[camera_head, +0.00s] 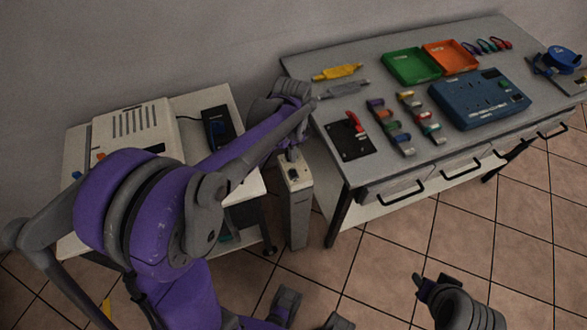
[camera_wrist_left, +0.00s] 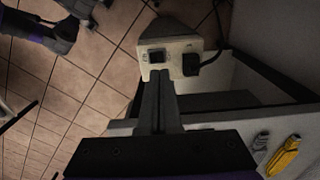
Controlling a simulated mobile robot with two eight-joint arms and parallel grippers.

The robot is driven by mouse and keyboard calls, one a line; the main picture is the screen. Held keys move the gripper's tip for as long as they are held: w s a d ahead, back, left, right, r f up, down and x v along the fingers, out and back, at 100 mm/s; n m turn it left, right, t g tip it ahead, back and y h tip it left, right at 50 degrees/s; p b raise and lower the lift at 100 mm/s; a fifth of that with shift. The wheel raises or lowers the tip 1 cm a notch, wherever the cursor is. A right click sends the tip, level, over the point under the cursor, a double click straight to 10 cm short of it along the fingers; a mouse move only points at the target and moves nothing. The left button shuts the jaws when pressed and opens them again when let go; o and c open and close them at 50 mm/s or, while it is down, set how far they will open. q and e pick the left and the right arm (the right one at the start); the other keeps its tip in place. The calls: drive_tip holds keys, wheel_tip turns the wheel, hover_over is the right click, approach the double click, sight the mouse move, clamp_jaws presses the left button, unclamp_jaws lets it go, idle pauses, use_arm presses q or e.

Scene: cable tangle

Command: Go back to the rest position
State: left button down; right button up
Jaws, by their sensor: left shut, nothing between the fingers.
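My left arm comes in from the left of the head view and reaches over the gap between the two tables. Its gripper (camera_head: 289,156) points down at the top of a narrow pale box (camera_head: 297,205). In the left wrist view the fingers (camera_wrist_left: 160,74) are shut and empty, just in front of the box's end face (camera_wrist_left: 183,50). That face carries a dark switch and a black plug. I cannot tell whether the fingertips touch it.
The grey workbench (camera_head: 300,66) holds a green tray (camera_head: 409,66), an orange tray (camera_head: 450,57), a blue panel (camera_head: 480,98), a black plate (camera_head: 347,139) and several small connectors. A white device (camera_head: 133,130) stands on the left table. Tiled floor lies open in front.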

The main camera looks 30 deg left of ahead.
use_arm(q)
drive_tip(key=shift+r, duration=0.4)
drive_tip(key=s+d+r+n+t+p, duration=0.2)
drive_tip(key=s+d+r+n, duration=0.1)
drive_tip(key=s, duration=0.4)
drive_tip(key=s+d+r+n+t+p, duration=0.2)
drive_tip(key=s+d+r+n+t, duration=0.1)
drive_tip(key=s, duration=0.5)
drive_tip(key=shift+s+d+r+n, duration=0.2)
drive_tip(key=shift+d+r+n, duration=0.25)
drive_tip(key=shift+n, duration=0.65)
drive_tip(key=shift+a, duration=0.1)
